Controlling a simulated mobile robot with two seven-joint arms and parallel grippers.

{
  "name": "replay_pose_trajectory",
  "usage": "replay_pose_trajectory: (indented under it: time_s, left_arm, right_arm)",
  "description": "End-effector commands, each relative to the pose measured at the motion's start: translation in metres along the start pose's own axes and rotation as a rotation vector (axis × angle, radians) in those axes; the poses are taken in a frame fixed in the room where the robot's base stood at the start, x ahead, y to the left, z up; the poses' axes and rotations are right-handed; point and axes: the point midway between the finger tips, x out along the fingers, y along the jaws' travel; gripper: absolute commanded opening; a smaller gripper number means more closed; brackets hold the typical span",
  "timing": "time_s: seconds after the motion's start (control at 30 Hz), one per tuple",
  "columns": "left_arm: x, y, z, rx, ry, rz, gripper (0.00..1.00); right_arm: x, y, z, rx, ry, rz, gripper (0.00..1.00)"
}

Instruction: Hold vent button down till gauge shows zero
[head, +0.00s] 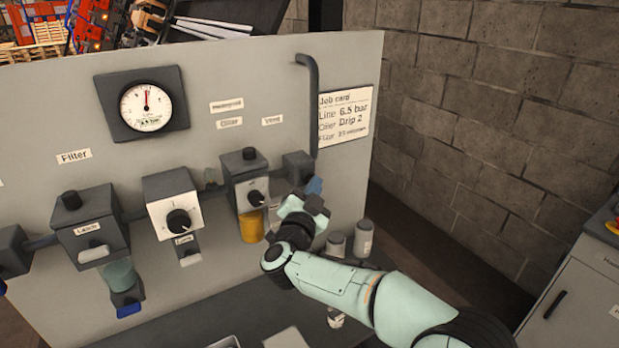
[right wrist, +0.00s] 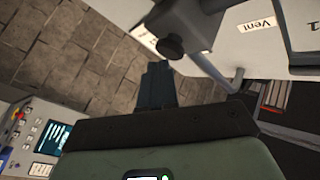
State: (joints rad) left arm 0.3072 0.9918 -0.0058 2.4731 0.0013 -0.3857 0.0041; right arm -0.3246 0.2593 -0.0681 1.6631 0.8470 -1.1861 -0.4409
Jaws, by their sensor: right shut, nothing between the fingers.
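The vent block (head: 296,166) is a dark box at the right end of the row of units on the grey panel. In the right wrist view a round dark button (right wrist: 171,46) sticks out from it, near the "Vent" label (right wrist: 256,25). My right gripper (head: 313,185) is shut and empty in front of the block; its dark fingertips (right wrist: 158,68) appear close beside the button, and I cannot tell whether they touch. The round white gauge (head: 148,104) has its needle pointing about straight up, not clearly at zero; its numbers are too small to read. My left gripper is not in view.
The filter (head: 88,230), the regulator knob (head: 178,220) and the oiler (head: 251,225) with its yellow bowl sit left of the vent block. A bent pipe (head: 309,100) and a job card (head: 346,115) are above it. Small bottles (head: 364,238) stand below, near my right arm.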

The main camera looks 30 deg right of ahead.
Motion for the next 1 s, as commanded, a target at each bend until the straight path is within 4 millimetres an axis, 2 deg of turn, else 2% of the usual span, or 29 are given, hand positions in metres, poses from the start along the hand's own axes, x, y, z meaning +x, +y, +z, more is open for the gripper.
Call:
replay_pose_trajectory:
  time_s: [1.0]
  left_arm:
    - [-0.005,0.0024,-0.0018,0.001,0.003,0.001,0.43]
  right_arm:
    - [0.0059,-0.0037,0.0041,-0.001,0.0,0.001,0.0]
